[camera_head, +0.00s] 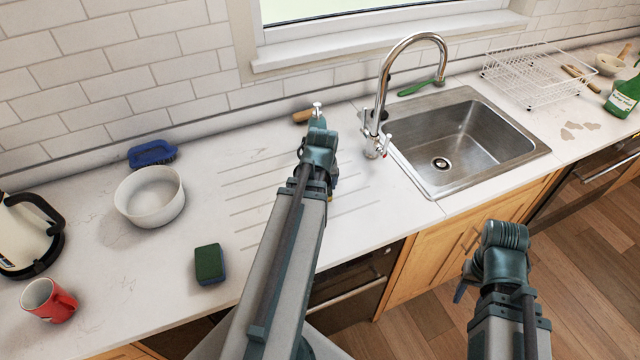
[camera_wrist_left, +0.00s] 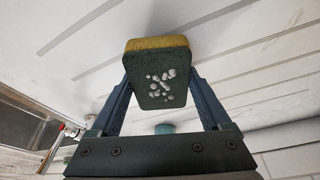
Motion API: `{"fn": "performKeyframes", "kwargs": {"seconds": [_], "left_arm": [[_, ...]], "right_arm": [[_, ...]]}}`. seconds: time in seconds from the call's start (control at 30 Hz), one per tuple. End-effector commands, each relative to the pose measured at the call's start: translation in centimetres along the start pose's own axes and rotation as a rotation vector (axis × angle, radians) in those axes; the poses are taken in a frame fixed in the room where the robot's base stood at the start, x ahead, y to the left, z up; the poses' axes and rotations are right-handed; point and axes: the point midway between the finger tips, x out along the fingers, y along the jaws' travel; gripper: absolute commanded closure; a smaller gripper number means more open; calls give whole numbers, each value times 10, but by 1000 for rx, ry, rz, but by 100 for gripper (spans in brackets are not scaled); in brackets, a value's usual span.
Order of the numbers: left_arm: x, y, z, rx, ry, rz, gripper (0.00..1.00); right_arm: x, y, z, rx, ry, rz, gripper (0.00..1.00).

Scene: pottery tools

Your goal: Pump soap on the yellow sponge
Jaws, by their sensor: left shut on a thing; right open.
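The yellow sponge (camera_wrist_left: 160,44) has a dark green scouring face turned to the camera in the left wrist view. White soap drops (camera_wrist_left: 160,84) lie on that face. My left gripper (camera_wrist_left: 160,88) is shut on the sponge, a finger on each side. In the head view the left arm hides the sponge and most of this gripper. A soap dispenser's pale pump top (camera_head: 317,107) shows just beyond the left wrist; its body is mostly hidden. My right gripper (camera_head: 462,290), mostly hidden by its own wrist, is open in front of the cabinets, away from the counter.
A green and blue sponge (camera_head: 209,263), white bowl (camera_head: 150,197), blue brush (camera_head: 152,153), red mug (camera_head: 49,300) and kettle (camera_head: 27,235) stand left. The tap (camera_head: 381,95) and sink (camera_head: 465,145) are right of the left wrist. A wire rack (camera_head: 530,75) stands beyond.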

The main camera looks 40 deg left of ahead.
Motion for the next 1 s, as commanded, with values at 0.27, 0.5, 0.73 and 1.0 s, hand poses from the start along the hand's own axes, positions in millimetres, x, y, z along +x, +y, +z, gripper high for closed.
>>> {"fn": "performKeyframes", "kwargs": {"seconds": [0.27,0.5,0.73,1.0], "left_arm": [[15,0,5,0,0,0,39],[25,0,8,0,0,0,39],[25,0,8,0,0,0,39],[25,0,8,0,0,0,7]], "right_arm": [[16,-2,-1,0,0,0,50],[26,-2,-2,0,0,0,50],[26,-2,-2,0,0,0,50],[26,-2,-2,0,0,0,50]]}}
